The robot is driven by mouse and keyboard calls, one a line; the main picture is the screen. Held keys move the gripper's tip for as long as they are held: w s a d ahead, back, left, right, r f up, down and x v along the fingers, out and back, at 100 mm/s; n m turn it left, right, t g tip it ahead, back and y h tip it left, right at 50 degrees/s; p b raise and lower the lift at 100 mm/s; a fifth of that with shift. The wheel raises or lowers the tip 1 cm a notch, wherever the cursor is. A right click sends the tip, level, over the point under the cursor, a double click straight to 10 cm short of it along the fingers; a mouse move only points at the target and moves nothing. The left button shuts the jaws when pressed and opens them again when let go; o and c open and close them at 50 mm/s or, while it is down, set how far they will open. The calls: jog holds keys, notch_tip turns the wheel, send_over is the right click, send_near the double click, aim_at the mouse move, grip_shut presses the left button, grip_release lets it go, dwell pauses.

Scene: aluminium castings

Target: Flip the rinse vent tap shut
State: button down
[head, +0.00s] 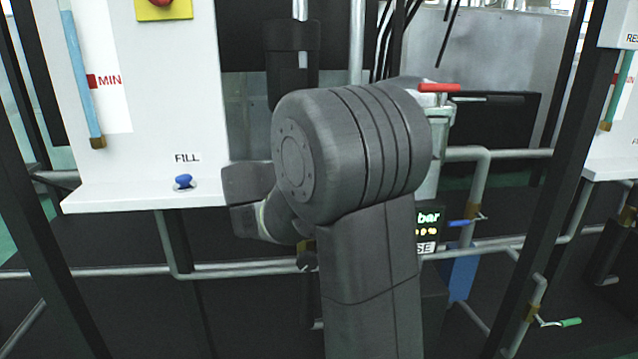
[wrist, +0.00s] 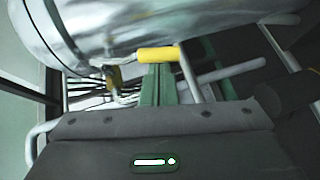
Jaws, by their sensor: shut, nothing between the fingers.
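In the wrist view a tap with a yellow handle (wrist: 158,54) lies crosswise just beyond the fingertips, against a large shiny metal body. No label shows there, so I cannot tell for sure that it is the rinse vent tap. My gripper (wrist: 158,68) has its green fingers shut together with nothing between them. The fingertips are at or just below the yellow handle; I cannot tell whether they touch it. In the head view my arm covers the middle, and the fingers and the yellow handle cannot be made out.
The head view shows a red handle (head: 438,87), a blue handle (head: 460,222), a green handle (head: 568,322) and a blue FILL knob (head: 184,181). Grey pipes (head: 235,268) run across below. A dark post (head: 570,150) stands at right. In the wrist view, pipes lie beside the fingers.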

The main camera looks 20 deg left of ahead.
jog(key=shift+w+d+f+b, duration=0.45)
jog(key=shift+d+f+b, duration=0.3)
jog(key=shift+b, duration=0.3)
jog(key=shift+d+r, duration=0.1)
jog(key=p+v, duration=0.3)
jog(key=v, duration=0.9)
dwell(0.3)
jog(key=b+x, duration=0.2)
jog(key=x, duration=0.6)
jog(key=r+m+g+y+p, duration=0.1)
jog(key=p, duration=0.3)
jog(key=w+a+r+m+g+y+p, duration=0.1)
jog(key=r+g+p, duration=0.1)
jog(key=p, duration=0.2)
jog(key=a+r+g+y+p, duration=0.1)
jog(key=r+y+p, duration=0.1)
jog(key=p, duration=0.3)
jog(key=shift+w+r+m, duration=0.15)
jog(key=shift+w+m, duration=0.05)
jog(key=shift+m, duration=0.2)
